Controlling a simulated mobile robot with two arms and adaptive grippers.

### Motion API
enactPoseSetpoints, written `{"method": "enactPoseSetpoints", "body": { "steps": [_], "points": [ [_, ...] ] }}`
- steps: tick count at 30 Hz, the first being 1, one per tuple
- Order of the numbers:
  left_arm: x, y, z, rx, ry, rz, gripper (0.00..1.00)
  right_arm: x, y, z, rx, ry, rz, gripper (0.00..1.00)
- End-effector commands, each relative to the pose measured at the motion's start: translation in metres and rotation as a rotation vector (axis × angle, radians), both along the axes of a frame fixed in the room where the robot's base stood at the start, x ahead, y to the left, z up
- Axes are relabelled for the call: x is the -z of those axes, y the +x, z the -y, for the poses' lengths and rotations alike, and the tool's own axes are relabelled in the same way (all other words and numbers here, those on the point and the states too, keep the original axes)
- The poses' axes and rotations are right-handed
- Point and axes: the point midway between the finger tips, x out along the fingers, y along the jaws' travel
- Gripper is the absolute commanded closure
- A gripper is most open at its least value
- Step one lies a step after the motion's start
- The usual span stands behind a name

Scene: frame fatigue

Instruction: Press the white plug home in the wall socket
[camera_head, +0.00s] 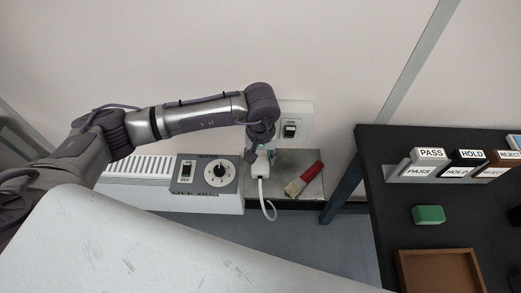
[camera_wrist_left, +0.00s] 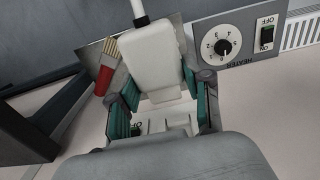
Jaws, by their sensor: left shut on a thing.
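The white plug (camera_head: 262,164) is in my left gripper (camera_head: 259,150), with its white cord hanging down in a loop. In the left wrist view the plug (camera_wrist_left: 152,60) sits between the teal finger pads of the left gripper (camera_wrist_left: 160,92), which is shut on it. The white wall socket (camera_head: 304,112), with a dark switch marked ON, is partly hidden behind the gripper. In the left wrist view part of the socket (camera_wrist_left: 165,120) shows just beyond the plug. The plug's pins are hidden, and I cannot tell whether they are in the socket. My right gripper is not in view.
A heater with a dial panel (camera_head: 207,174) is left of the plug. A red-handled brush (camera_head: 304,180) lies on a grey ledge below the socket. A black table (camera_head: 395,228) at right holds PASS, HOLD and REJECT blocks, a green block (camera_head: 428,214) and a brown tray (camera_head: 402,268).

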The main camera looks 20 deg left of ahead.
Motion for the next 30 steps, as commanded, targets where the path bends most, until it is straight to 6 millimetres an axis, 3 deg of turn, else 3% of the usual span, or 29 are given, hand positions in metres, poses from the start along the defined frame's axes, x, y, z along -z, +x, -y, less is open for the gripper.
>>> {"method": "enactPoseSetpoints", "body": {
  "steps": [12,30],
  "points": [
    [0.004,0.0,-0.001,0.0,0.002,0.0,0.76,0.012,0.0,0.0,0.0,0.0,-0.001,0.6],
    [0.003,0.05,-0.015,-0.001,0.002,0.0,0.76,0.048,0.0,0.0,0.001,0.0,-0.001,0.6]
  ]
}}
